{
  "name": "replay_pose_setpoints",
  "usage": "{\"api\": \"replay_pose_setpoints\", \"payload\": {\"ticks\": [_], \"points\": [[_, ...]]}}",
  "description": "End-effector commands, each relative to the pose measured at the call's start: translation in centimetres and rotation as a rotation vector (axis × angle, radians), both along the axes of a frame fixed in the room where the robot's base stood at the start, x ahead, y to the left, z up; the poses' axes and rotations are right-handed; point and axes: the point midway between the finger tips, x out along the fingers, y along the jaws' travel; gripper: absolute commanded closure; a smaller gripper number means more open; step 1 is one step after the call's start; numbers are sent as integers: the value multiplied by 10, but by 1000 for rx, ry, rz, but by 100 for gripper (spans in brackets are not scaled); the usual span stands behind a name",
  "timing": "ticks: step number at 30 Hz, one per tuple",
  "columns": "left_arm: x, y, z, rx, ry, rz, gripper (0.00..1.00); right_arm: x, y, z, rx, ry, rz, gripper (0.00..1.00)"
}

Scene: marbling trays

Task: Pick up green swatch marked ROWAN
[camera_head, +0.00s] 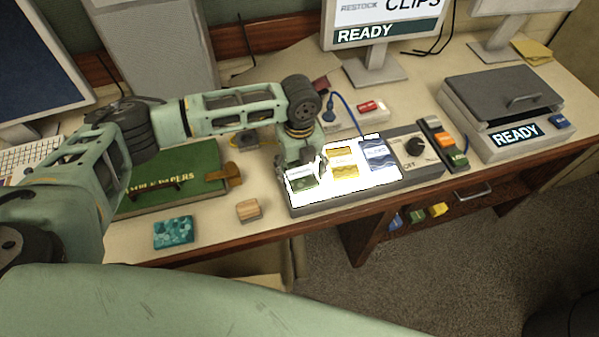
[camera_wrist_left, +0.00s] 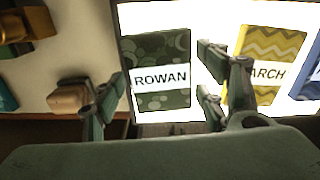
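The green swatch marked ROWAN (camera_head: 303,184) lies on the left end of a bright lit panel (camera_head: 345,190). In the left wrist view the green swatch (camera_wrist_left: 160,98) shows dark green with round shapes and a white ROWAN label. My left gripper (camera_head: 307,168) is over that end of the panel. Its fingers are spread on either side of the swatch in the left wrist view (camera_wrist_left: 160,82), with nothing between them but the view of the swatch. I cannot tell the exact height above it. My right gripper is not in view.
A yellow swatch (camera_head: 343,163) and a blue swatch (camera_head: 377,153) lie on the same panel. A knob unit (camera_head: 415,147) stands to its right. A wooden block (camera_head: 249,210), a teal patterned piece (camera_head: 174,232) and a green book (camera_head: 175,180) lie to the left.

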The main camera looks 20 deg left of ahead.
Motion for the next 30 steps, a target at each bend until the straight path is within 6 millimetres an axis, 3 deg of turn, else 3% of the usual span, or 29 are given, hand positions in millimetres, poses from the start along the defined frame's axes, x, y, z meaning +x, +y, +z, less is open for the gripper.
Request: {"api": "replay_pose_setpoints", "payload": {"ticks": [11, 22, 29, 30], "points": [[0, 0, 0, 0, 0, 0, 70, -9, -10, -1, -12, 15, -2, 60], [1, 0, 6, -2, -3, 0, 70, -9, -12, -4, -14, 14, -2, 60], [2, -1, 38, -2, -7, -1, 70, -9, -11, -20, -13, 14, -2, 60], [6, -8, 43, -4, -6, -2, 70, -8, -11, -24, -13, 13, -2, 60]]}}
